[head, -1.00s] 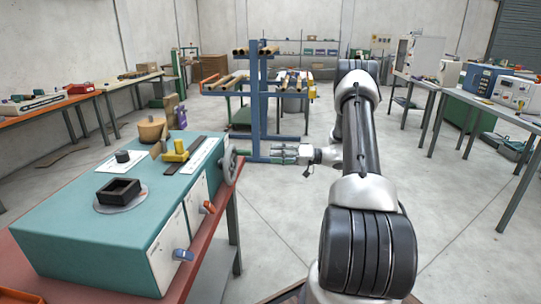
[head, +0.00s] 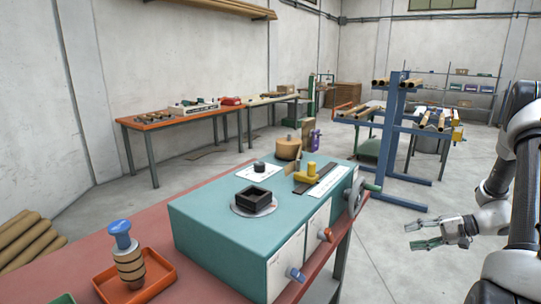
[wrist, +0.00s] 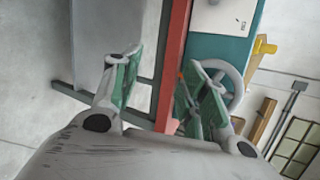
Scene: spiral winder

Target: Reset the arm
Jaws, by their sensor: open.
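My gripper (head: 428,233) is open and empty in the head view, held in the air over the floor, to the right of the teal winder (head: 215,225). My arm rises along the right edge of that view. In the wrist view my gripper (wrist: 165,90) shows two green-padded fingers spread apart with nothing between them. The winder's handwheel (wrist: 232,85) shows behind the right finger there, apart from it as far as I can tell. The winder carries a black square block, a yellow part and knobs on its front.
The winder stands on a red bench (head: 135,215). An orange tray (head: 160,280) on it holds a blue-topped tool (head: 125,250). A blue rack (head: 390,140) with brown tubes stands behind. An orange table (head: 165,120) lines the left wall. Floor between bench and rack is clear.

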